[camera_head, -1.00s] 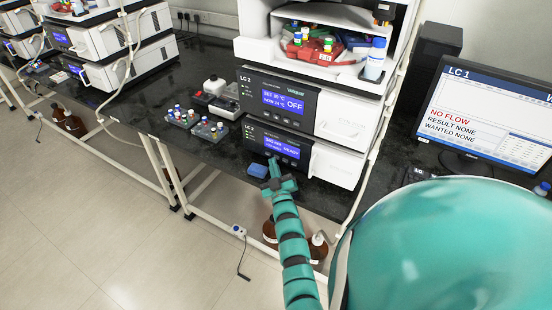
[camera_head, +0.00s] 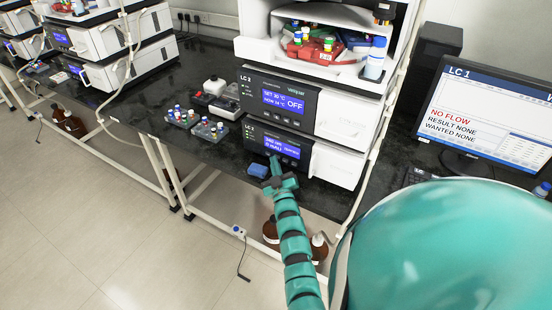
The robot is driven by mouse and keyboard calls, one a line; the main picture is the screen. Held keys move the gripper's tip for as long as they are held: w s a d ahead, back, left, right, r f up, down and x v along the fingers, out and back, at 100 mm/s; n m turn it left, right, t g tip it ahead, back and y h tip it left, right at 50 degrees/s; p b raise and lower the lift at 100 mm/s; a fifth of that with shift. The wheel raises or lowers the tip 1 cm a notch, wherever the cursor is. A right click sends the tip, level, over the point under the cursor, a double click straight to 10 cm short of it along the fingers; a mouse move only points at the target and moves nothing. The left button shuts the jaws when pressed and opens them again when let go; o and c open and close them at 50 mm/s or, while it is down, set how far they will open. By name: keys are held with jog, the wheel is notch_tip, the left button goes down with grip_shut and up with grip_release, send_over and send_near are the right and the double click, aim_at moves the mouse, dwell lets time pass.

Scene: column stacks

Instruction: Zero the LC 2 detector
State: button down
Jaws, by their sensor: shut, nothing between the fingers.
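Two stacked white modules with dark front panels stand on the bench. The upper one, marked LC 2 (camera_head: 278,97), has a blue screen reading a set and a current temperature and OFF. The lower module (camera_head: 280,147) has a blue screen with small text giving a wavelength in nm and what looks like an mAU value; its label is too small to read surely. My gripper (camera_head: 275,165) is shut and empty, its tips at the lower module's panel, by the screen's lower left. It hides part of the panel; I cannot tell whether it touches.
A blue block (camera_head: 257,169) lies left of my gripper. Vial racks (camera_head: 209,131) and a small white-topped device (camera_head: 214,88) stand left of the modules. A monitor (camera_head: 490,115) at right reads LC 1, NO FLOW. Brown bottles (camera_head: 270,232) stand below the bench edge.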

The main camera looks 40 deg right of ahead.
jog(key=shift+f, duration=0.15)
jog(key=shift+s+a+f+b, duration=0.15)
jog(key=shift+s+a+b, duration=0.15)
jog(key=shift+a, duration=0.35)
jog(key=a, duration=0.1)
jog(key=s+a+b, duration=0.1)
jog(key=a, duration=0.1)
jog(key=s+a, duration=0.1)
jog(key=shift+a, duration=0.3)
dwell(0.4)
dwell(0.6)
